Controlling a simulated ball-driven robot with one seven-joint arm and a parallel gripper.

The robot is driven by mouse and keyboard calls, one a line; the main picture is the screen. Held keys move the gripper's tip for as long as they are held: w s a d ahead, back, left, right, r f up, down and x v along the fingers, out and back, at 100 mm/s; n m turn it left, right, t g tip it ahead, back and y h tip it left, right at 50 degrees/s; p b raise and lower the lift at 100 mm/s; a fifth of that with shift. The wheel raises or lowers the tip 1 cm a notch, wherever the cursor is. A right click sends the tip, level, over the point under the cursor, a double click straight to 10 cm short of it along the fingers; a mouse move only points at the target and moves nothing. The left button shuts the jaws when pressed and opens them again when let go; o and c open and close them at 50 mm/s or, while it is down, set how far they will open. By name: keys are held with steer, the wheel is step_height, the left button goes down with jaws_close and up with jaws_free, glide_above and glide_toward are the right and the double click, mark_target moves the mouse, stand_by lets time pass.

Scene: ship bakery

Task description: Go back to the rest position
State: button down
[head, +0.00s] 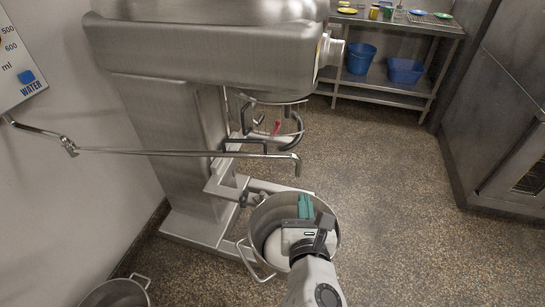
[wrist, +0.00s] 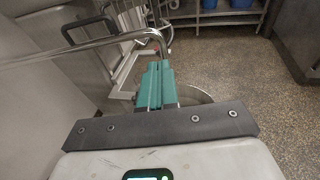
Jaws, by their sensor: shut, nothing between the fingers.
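My gripper (head: 306,207) has teal fingers and is shut and empty. In the head view it is over the metal mixing bowl (head: 262,217) at the mixer's foot, and my arm comes in from the bottom edge. In the wrist view my gripper (wrist: 156,85) points forward, with the bowl's rim (wrist: 197,96) partly hidden behind it. The long metal water spout (head: 180,151) ends a little beyond the fingers in the head view. It also crosses the wrist view (wrist: 90,45) from the left, its bent end close behind the fingertips in the picture.
The big steel mixer (head: 180,120) stands at left and centre. A second pot (head: 118,294) is on the floor at lower left. A steel shelf (head: 400,30) with blue tubs (head: 405,70) stands at the back. A steel oven (head: 500,120) is at right. The floor (head: 400,210) between is clear.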

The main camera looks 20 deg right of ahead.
steer(key=s+d+f+m+g, duration=0.7)
steer(key=s+d+f+m, duration=0.3)
steer(key=m, duration=0.6)
steer(key=s+a+f+m+g+y, duration=0.1)
steer(key=s+f+m+g+y, duration=0.2)
steer(key=s+m, duration=0.4)
steer(key=s+a+f+m+g+y, duration=0.1)
steer(key=s+f+m+g+y, duration=0.1)
steer(key=s+f+m, duration=0.3)
steer(key=s+m+g, duration=0.1)
steer(key=s+m, duration=0.2)
steer(key=m, duration=0.1)
steer(key=shift+f+g+y, duration=0.2)
steer(key=shift+g+y, duration=0.2)
